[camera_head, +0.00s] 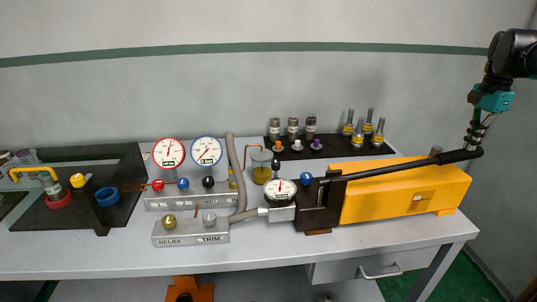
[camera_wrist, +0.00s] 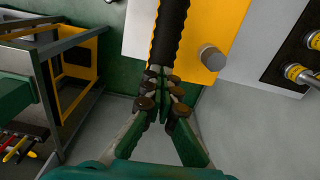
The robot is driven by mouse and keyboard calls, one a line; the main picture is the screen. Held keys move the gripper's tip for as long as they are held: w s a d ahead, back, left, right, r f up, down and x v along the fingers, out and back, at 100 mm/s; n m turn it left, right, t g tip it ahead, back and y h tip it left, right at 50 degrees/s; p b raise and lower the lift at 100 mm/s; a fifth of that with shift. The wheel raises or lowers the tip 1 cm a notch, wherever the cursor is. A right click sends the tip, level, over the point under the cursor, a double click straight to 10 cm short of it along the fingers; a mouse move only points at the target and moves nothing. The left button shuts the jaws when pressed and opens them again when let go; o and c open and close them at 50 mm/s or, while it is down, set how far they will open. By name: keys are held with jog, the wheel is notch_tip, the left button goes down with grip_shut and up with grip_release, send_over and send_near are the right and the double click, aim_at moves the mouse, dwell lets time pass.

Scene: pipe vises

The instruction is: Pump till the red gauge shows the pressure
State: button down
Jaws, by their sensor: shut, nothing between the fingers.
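The red-rimmed gauge (camera_head: 168,152) stands upright on a grey manifold block at the left of the bench; its needle is too small to read surely. The yellow pump (camera_head: 405,200) lies at the right. Its long black handle (camera_head: 400,167) slopes up to the right and ends in a thicker grip. My gripper (camera_head: 473,142) is at the outer end of the handle. In the wrist view my gripper (camera_wrist: 168,95) has its fingers closed together, with the black ribbed handle grip (camera_wrist: 168,38) just past the fingertips. I cannot tell whether they touch it.
A blue-rimmed gauge (camera_head: 206,151) stands beside the red one, and a black-rimmed gauge (camera_head: 280,192) sits at the pump's front. Knobs and a grey hose (camera_head: 239,165) are nearby. Fittings stand on a dark tray (camera_head: 340,148) behind. The bench front is clear.

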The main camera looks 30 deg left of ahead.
aim_at(467, 155)
jog(key=shift+f, duration=0.1)
jog(key=shift+w+d+f, duration=0.1)
jog(key=shift+f, duration=1.05)
jog(key=shift+d+f, duration=0.1)
jog(key=shift+f, duration=1)
jog(key=shift+r, duration=0.1)
jog(key=r, duration=0.7)
jog(key=shift+s+a+r, duration=0.25)
jog(key=shift+a+r, duration=0.05)
jog(key=shift+a, duration=0.05)
notch_tip(467, 155, up, 7)
jog(key=s+a, duration=0.1)
jog(key=shift+s+a+r, duration=0.15)
jog(key=shift+a, duration=0.2)
jog(key=shift+d+f, duration=0.1)
jog(key=shift+f, duration=0.45)
